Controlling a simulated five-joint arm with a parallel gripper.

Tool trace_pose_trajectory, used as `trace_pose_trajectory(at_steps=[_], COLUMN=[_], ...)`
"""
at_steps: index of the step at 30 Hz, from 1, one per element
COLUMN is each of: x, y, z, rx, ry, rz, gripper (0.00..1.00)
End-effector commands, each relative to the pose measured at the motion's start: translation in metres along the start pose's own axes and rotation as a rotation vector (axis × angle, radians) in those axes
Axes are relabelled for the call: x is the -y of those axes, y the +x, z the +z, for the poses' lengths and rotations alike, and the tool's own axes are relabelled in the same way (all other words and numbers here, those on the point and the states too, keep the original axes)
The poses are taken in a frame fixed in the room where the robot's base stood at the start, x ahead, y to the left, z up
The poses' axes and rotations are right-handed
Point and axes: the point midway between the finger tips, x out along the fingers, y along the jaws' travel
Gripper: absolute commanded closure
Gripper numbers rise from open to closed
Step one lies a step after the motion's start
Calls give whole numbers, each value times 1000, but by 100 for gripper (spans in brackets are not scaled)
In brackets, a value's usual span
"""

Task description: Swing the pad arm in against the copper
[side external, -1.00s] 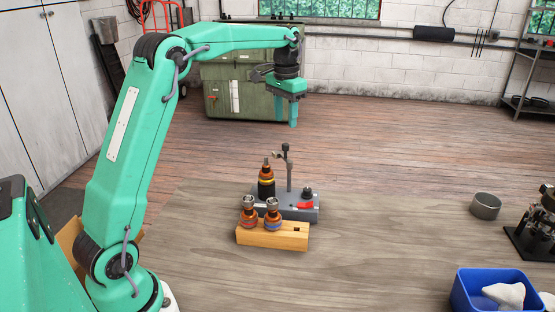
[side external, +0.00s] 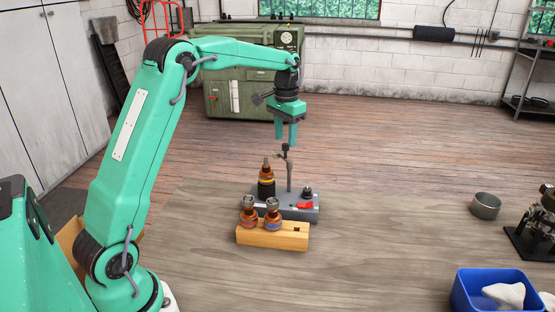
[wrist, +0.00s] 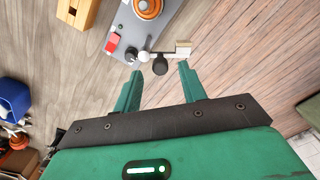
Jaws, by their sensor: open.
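The pad arm (side external: 279,155) sits near the top of a thin grey post, with a black knob (side external: 285,147) standing up from it. In the wrist view the pad arm (wrist: 169,55) reaches right from the pale post top, with a tan pad (wrist: 183,47) at its end, pointing away from the copper. The copper-ringed rotor (side external: 266,179) stands upright on the grey fixture base (side external: 302,213); its rings also show in the wrist view (wrist: 148,8). My gripper (side external: 286,142) is open above the knob. In the wrist view the knob (wrist: 160,67) appears between the fingertips.
A wooden block (side external: 272,239) with two more copper-ringed rotors stands in front of the base. A red part (side external: 305,206) and a small black knob (side external: 307,191) sit on the base. A round tin (side external: 486,206) and blue bin (side external: 470,296) are at right. Bench between is clear.

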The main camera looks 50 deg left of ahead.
Motion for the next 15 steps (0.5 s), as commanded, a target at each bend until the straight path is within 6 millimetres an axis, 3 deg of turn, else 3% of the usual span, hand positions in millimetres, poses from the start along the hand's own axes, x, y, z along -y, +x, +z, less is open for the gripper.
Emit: trace_pose_trajectory(at_steps=[6, 15], x=[0, 0], y=[18, 22], z=[0, 0], rx=[0, -1], ry=[0, 0], rz=[0, 0], gripper=[59, 59])
